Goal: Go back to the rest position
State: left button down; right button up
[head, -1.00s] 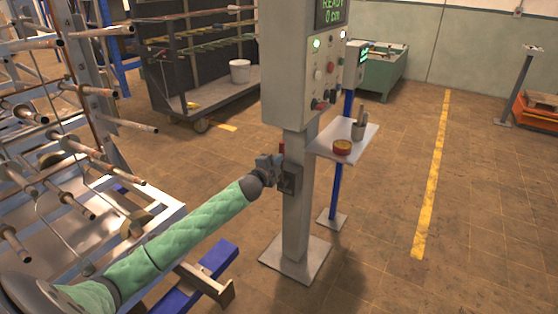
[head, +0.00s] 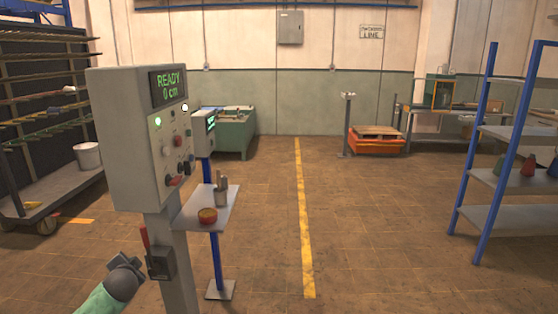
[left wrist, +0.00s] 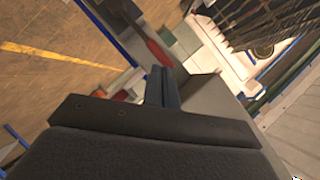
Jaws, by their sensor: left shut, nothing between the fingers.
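My left gripper (head: 134,262) is at the lower left in the head view, at the end of my green-sleeved arm. Its fingers (left wrist: 162,86) are shut and empty in the left wrist view. It is just left of a dark lever box (head: 160,263) on the control post (head: 181,285). A red lever handle (head: 145,238) stands nearly upright at that box, just above and right of the gripper. I cannot tell whether the gripper touches the box or lever. My right gripper is in neither view.
The grey control cabinet (head: 137,150) shows READY and 0 cm. A blue-framed rack (head: 492,222) stands at the right. Open floor with a yellow line (head: 304,230) lies between.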

pick_arm(q)
jog(key=s+d+f+n+g+h, duration=0.1)
jog(key=s+d+f+g+h, duration=0.15)
jog(key=s+d+f, duration=0.5)
jog(key=s+d+f+n+g+h, duration=0.1)
jog(key=s+d+f+n+g, duration=0.3)
jog(key=s+d, duration=0.65)
jog(key=s+d+f+m+g+h, duration=0.1)
jog(key=s+d+f, duration=0.6)
jog(key=s, duration=0.5)
jog(key=s+d+f+g+h, duration=0.1)
jog(key=s+d+f+g, duration=0.1)
jog(key=s, duration=0.7)
jog(key=s+d+f+n+g+h, duration=0.1)
jog(key=s+d+f, duration=0.3)
jog(key=s, duration=0.5)
notch_tip(320, 180, down, 2)
jog(key=shift+s+d+f+g, duration=0.25)
jog(key=shift+s+d+g, duration=0.1)
jog(key=shift+g, duration=0.1)
